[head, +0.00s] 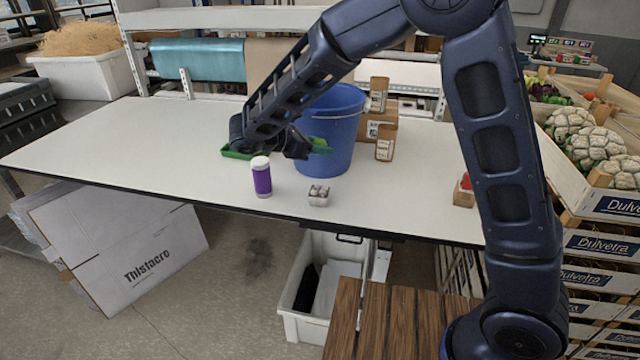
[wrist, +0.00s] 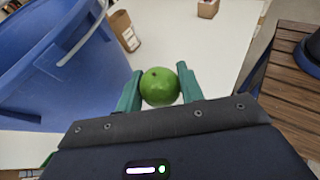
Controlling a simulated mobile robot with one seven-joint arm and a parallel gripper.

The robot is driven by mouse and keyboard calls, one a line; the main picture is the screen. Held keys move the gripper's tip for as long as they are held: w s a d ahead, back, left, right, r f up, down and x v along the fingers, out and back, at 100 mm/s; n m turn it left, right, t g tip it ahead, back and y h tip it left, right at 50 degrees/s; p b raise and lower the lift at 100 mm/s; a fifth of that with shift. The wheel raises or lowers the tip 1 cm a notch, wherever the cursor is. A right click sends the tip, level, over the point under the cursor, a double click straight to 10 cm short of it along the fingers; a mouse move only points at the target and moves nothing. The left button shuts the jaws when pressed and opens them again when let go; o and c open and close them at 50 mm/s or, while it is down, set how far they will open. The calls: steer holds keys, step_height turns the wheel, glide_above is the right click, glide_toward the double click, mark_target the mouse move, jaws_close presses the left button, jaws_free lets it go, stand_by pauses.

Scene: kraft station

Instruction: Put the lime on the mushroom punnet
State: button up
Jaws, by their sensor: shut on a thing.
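The lime (wrist: 159,86) is round and green, between the two green fingers of my gripper (wrist: 160,88) in the wrist view. The fingers are shut on it from both sides. In the head view my gripper (head: 318,147) is above the table, in front of the blue bucket, and the lime is too small to tell from the green fingers. The mushroom punnet (head: 319,195), a small pack with pale mushrooms, stands near the table's front edge, below my gripper in the picture and apart from it. I cannot make out the punnet in the wrist view.
The blue bucket (head: 337,130) stands close beside my gripper. A purple jar with a white lid (head: 262,178) stands left of the punnet. A green tray (head: 237,153) lies behind the jar. Cardboard boxes (head: 384,140) stand right of the bucket. The table's left side is clear.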

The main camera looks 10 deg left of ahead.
mark_target(320, 190)
step_height(320, 190, down, 12)
steer(key=shift+f, duration=0.1)
stand_by(0.5)
steer(key=o, duration=1)
steer(key=shift+f, duration=0.1)
